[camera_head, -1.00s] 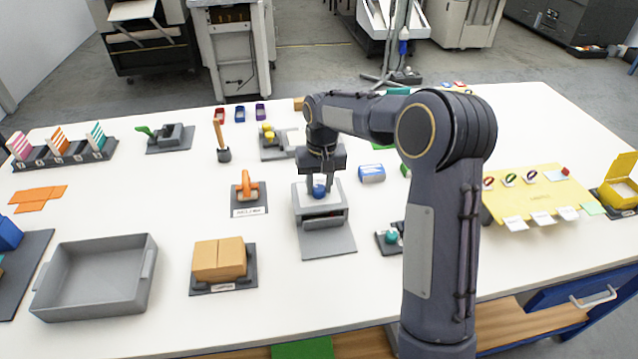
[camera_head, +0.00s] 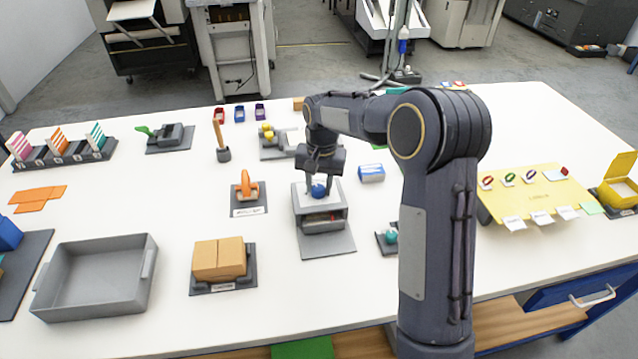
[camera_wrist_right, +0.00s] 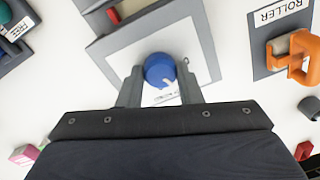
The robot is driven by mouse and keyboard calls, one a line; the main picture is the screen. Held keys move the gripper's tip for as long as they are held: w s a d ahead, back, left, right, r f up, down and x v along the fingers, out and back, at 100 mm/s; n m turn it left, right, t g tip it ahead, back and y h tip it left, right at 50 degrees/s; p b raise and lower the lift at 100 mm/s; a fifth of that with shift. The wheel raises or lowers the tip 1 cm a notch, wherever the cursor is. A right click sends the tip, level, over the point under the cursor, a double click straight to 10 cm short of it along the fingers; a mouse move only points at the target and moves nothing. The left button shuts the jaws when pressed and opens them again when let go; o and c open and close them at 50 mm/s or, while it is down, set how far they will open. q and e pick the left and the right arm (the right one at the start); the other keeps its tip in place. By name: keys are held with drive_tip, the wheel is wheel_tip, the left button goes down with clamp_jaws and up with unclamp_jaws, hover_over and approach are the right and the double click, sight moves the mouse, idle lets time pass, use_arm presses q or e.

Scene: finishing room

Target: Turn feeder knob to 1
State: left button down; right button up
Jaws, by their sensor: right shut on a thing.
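The feeder (camera_head: 323,226) is a small grey box with an open front slot, standing on a grey base plate in the middle of the table. A round blue knob (camera_head: 319,190) sits on its white top; in the right wrist view the knob (camera_wrist_right: 160,70) shows a pale pointer mark near its lower edge. My right gripper (camera_head: 320,187) points down over the feeder, shut on the knob with one finger on each side. In the wrist view its fingers (camera_wrist_right: 160,84) flank the knob. Printed marks beside the knob are partly hidden and unreadable. My left gripper is not in view.
An orange-handled roller (camera_head: 247,188) stands left of the feeder, with brown blocks (camera_head: 219,259) and a grey tray (camera_head: 95,280) nearer the front left. A blue-and-white box (camera_head: 371,173) and a small teal-knobbed item (camera_head: 391,237) stand close on the right.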

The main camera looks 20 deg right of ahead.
sight(320, 187)
drive_tip(key=shift+w+r, duration=0.1)
drive_tip(key=o, duration=1)
wheel_tip(320, 187, up, 8)
drive_tip(key=shift+d+f+b, duration=0.15)
drive_tip(key=shift+b, duration=0.15)
drive_tip(key=shift+s, duration=0.2)
